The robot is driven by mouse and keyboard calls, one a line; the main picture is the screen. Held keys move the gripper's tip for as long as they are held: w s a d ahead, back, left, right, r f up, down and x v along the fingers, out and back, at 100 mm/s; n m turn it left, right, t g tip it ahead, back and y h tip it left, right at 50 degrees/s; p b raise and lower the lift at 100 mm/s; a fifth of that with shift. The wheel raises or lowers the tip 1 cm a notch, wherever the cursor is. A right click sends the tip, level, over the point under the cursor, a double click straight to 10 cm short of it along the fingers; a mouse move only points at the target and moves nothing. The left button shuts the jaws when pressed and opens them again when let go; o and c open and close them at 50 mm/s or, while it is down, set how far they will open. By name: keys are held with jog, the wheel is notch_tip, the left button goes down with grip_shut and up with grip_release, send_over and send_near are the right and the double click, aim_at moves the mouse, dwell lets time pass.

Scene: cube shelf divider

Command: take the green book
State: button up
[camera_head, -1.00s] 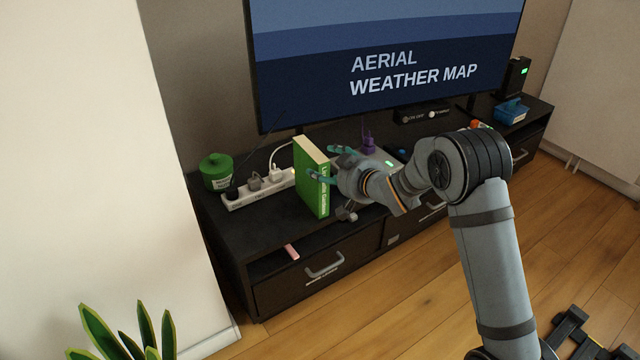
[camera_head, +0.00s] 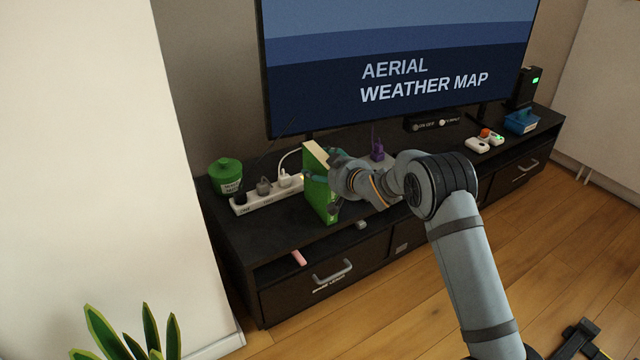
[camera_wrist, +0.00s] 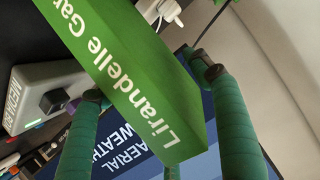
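The green book (camera_head: 316,196) stands upright on the dark TV cabinet, with white lettering on its spine. In the wrist view the book (camera_wrist: 140,75) fills the middle, its spine lettering tilted. My gripper (camera_head: 328,168) is at the book's upper part, reaching in from the right. In the wrist view the gripper's (camera_wrist: 146,76) green fingers lie on both sides of the book and stand apart. The fingertips are close to its faces; whether they touch is hard to tell. The book's far side is partly hidden.
A white power strip (camera_head: 270,195) with plugs and a green lidded jar (camera_head: 226,174) stand left of the book. A purple object (camera_head: 377,150) is behind my wrist. The large TV screen (camera_head: 400,65) rises behind. A blue box (camera_head: 521,122) sits at the cabinet's right.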

jog(key=shift+c, duration=1.1)
grip_shut()
jog(key=shift+r, duration=0.15)
